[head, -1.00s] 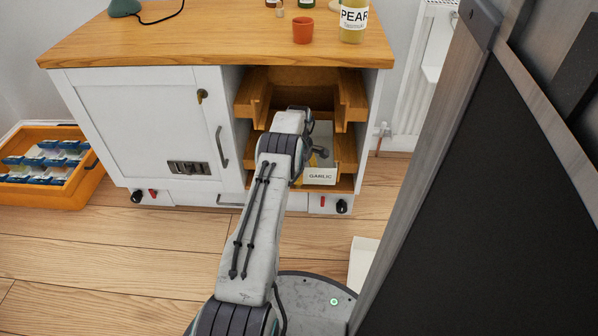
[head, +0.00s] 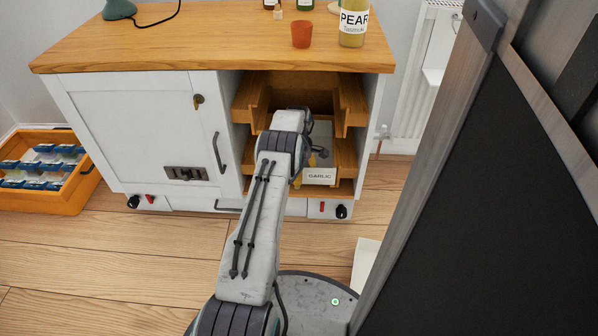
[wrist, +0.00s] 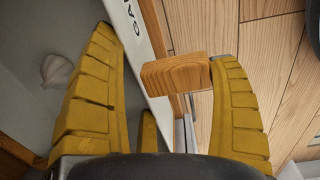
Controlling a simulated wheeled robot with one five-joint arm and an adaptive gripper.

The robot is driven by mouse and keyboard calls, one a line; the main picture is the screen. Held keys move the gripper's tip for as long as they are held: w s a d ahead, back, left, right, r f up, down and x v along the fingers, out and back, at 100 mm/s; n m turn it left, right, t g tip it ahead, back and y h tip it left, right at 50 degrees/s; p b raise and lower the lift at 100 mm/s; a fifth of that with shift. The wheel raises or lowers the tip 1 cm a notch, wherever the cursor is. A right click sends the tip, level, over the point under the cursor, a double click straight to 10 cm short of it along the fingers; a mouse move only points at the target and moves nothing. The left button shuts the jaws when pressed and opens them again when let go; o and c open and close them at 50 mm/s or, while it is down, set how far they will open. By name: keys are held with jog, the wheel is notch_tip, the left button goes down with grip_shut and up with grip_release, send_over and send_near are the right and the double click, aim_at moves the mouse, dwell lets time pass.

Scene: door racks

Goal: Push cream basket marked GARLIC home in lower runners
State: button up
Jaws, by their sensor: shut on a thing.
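The cream basket marked GARLIC (head: 319,177) sits between the lower wooden runners (head: 347,157) in the open right bay of the white cabinet. Its label faces out, and my arm covers its left side. In the wrist view its front wall (wrist: 150,35) runs between my yellow fingers, with a pale garlic bulb (wrist: 56,70) inside. My gripper (wrist: 163,48) is shut on the basket's front: the left finger is on the inner side, the right finger outside against the wooden handle (wrist: 175,76).
The upper runners (head: 350,100) above are empty. The cabinet's left door (head: 135,130) is shut. A dark panel (head: 500,200) stands close on the right, with a white box (head: 364,262) on the floor beside it. An orange crate (head: 45,170) lies left. Floor in front is clear.

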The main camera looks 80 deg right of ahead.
jog(key=shift+d, duration=0.1)
jog(key=o, duration=1.1)
jog(key=shift+a+r, duration=0.15)
jog(key=shift+r, duration=1.75)
jog(key=shift+a+r, duration=0.1)
jog(key=shift+r, duration=1.8)
